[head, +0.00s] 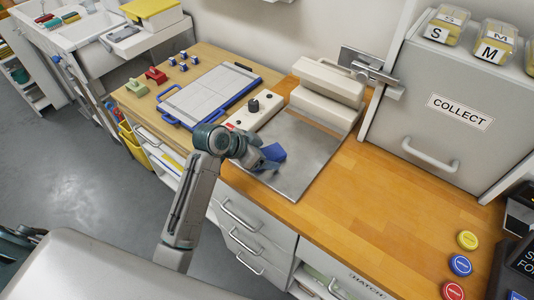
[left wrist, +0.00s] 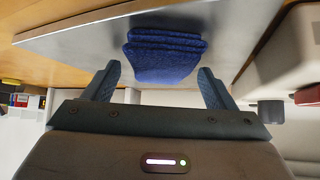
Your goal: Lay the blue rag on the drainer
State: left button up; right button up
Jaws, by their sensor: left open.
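The blue rag (head: 273,152) lies folded on the grey metal plate of the press on the wooden counter. In the left wrist view the folded rag (left wrist: 164,55) shows in layers, just beyond and partly between the fingertips. My left gripper (head: 264,161) is open at the rag's near side, its fingers spread on either side with gaps to the cloth. My right gripper is in neither view. A white sink unit (head: 88,27) stands at the far top left; I cannot tell which part of it is the drainer.
The plate (head: 310,150) belongs to a cream press (head: 328,88). A control box (head: 255,111) and a blue-framed board (head: 208,92) lie left of it. A grey COLLECT cabinet (head: 440,110) stands right. Grey floor lies open at left.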

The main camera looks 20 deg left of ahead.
pick_arm(q)
jog(key=shift+a, duration=0.15)
jog(key=shift+c, duration=0.2)
jog(key=c, duration=1.1)
jog(key=shift+r, duration=0.1)
